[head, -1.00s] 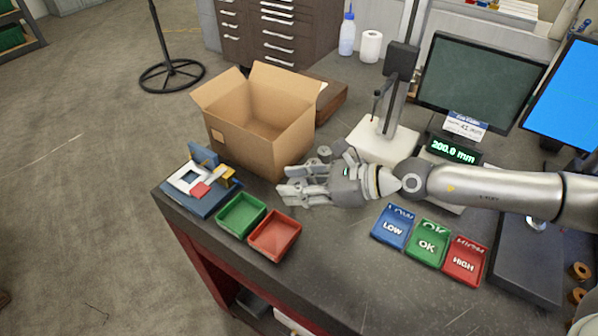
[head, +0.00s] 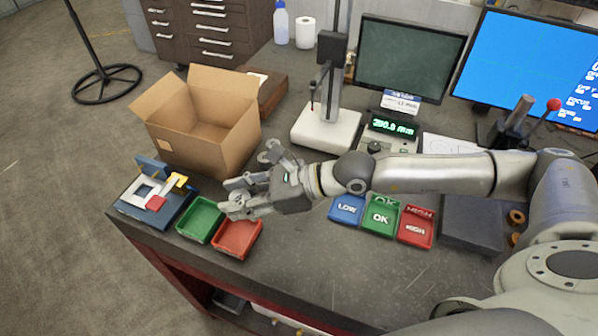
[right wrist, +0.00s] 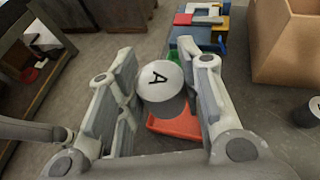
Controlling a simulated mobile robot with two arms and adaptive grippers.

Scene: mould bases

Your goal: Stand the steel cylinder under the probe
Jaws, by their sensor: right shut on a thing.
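My right gripper (head: 236,197) is at the left end of the bench, above and behind the red tray. In the head view the fingers mostly hide this cylinder. The probe (head: 312,95) hangs on a gauge stand over a white base (head: 322,134), behind and to the right of the gripper. The spot under the probe looks empty. My left gripper is not in view.
Another cylinder (right wrist: 310,112) stands right of the gripper in the right wrist view. A cardboard box (head: 190,135) is behind it. Green (head: 201,220) and red (head: 238,238) trays are in front. LOW, OK (head: 380,217) and HIGH trays lie right. A display (head: 392,126) stands beside the gauge.

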